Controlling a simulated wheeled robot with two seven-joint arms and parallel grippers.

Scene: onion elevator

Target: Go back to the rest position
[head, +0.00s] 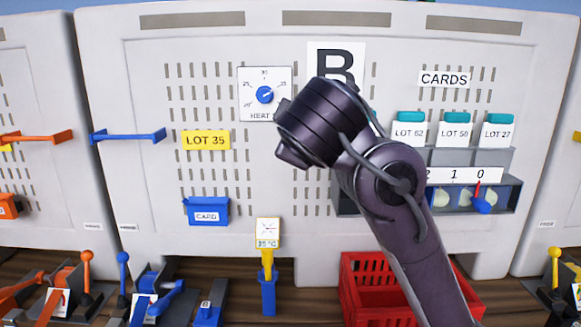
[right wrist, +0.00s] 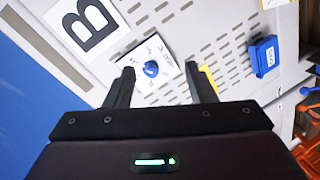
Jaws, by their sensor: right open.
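My right arm reaches up from the lower right in the head view, its wrist in front of the panel beside the heat dial (head: 264,95). The fingers of my right gripper (right wrist: 161,78) show in the right wrist view, spread apart with nothing between them. They point at the panel around the white dial plate with its blue knob (right wrist: 151,68). I cannot tell whether a fingertip touches the plate. In the head view the fingers are hidden behind my wrist. My left gripper is not in view.
The panel (head: 220,70) carries a yellow LOT 35 label (head: 206,140), a blue card holder (head: 207,211) and several teal-topped cards at right. A blue post with a thermometer sign (head: 267,232) and a red crate (head: 352,296) stand below. A blue bar (head: 128,135) juts out at left.

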